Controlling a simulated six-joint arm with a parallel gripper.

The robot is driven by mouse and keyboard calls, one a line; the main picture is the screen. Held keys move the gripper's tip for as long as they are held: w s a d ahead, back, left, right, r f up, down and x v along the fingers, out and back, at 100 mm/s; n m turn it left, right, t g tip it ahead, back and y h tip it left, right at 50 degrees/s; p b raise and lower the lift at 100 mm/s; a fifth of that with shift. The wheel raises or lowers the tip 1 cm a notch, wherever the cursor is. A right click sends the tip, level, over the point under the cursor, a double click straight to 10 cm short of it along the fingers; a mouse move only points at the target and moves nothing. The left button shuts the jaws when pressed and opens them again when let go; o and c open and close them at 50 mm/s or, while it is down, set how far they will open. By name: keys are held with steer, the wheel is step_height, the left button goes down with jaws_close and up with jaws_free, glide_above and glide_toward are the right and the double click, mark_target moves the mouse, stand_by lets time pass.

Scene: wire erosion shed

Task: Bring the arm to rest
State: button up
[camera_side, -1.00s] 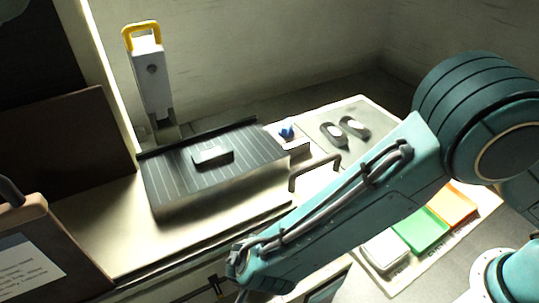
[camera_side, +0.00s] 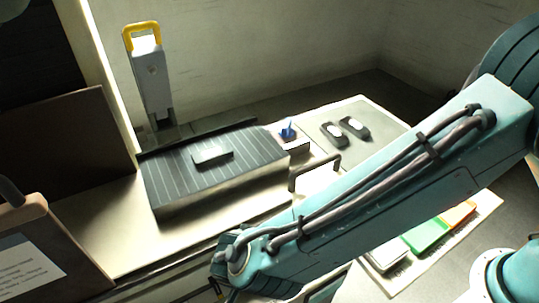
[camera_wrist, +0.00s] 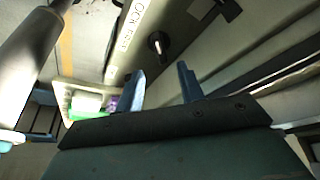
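My gripper (camera_wrist: 160,80) shows in the wrist view with its two blue-grey fingers well apart and nothing between them. In the side view my teal arm slants from the right edge down to the bottom centre, and the gripper itself is out of sight there. In the wrist view a pale panel with lettering and a dark knob (camera_wrist: 158,43) lies beyond the fingers. I cannot tell how far the fingers are from it.
A ribbed dark cover (camera_side: 215,165) lies on the bench, with a yellow-handled grey device (camera_side: 150,75) behind it. A blue knob (camera_side: 288,130), a bar handle (camera_side: 315,171) and two dark oval parts (camera_side: 333,135) are right of it. My arm partly hides coloured trays (camera_side: 428,236).

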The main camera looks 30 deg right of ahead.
steer(key=w+d+r+n+y, duration=0.1)
steer(key=w+d+r+n, duration=0.1)
steer(key=d+r, duration=0.75)
steer(key=w+d+r+n+y, duration=0.2)
steer(key=d+r, duration=0.7)
steer(key=d, duration=0.2)
steer(key=s+d+r+n+t, duration=0.1)
steer(key=s+d+r+n, duration=0.1)
steer(key=s+d, duration=0.5)
steer(key=s+d+r+n+t, duration=0.1)
steer(key=s+d+r+n, duration=0.2)
steer(key=s+d, duration=0.5)
steer(key=shift+s+d+r+t, duration=0.15)
steer(key=shift+d+r+t, duration=0.15)
steer(key=shift+r, duration=0.25)
